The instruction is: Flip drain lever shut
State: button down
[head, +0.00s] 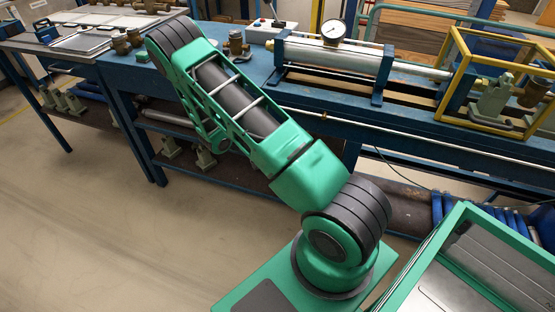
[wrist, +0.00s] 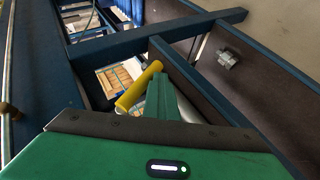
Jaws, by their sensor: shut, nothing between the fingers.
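A yellow lever handle (wrist: 138,89) shows near the middle of the wrist view, slanting from lower left to upper right. I take it to be the drain lever. My gripper (wrist: 160,88) reaches up from the bottom of the wrist view, its green fingers closed together with nothing held. The fingers lie just right of the yellow handle, very close to it; I cannot tell whether they touch. The lever's pivot and valve are hidden behind my gripper. In the head view, my arm hides its own end, and neither gripper nor lever can be made out.
The blue bench (head: 415,125) carries a metal cylinder (head: 330,62) with a round gauge (head: 334,31). A yellow frame (head: 447,82) stands at its right end. In the wrist view, blue beams (wrist: 195,28) and a dark lower shelf (wrist: 240,85) surround the lever closely.

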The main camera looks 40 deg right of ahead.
jog(key=shift+s+d+r+n+g+h, duration=0.4)
jog(key=shift+s+n+g+h, duration=0.35)
jog(key=shift+g+h, duration=0.35)
jog(key=shift+s+d+r+n+g+h, duration=0.4)
jog(key=shift+s+n+g+h, duration=0.4)
jog(key=shift+h, duration=0.5)
jog(key=shift+s+d+r+n+g+h, duration=0.3)
jog(key=shift+s+d+n+g+h, duration=0.25)
jog(key=shift+s+g+h, duration=0.55)
jog(key=shift+r, duration=0.15)
jog(key=w+a+f, duration=0.5)
jog(key=a+f, duration=0.2)
jog(key=a, duration=0.1)
jog(key=shift+a+f, duration=0.15)
jog(key=shift+a, duration=0.25)
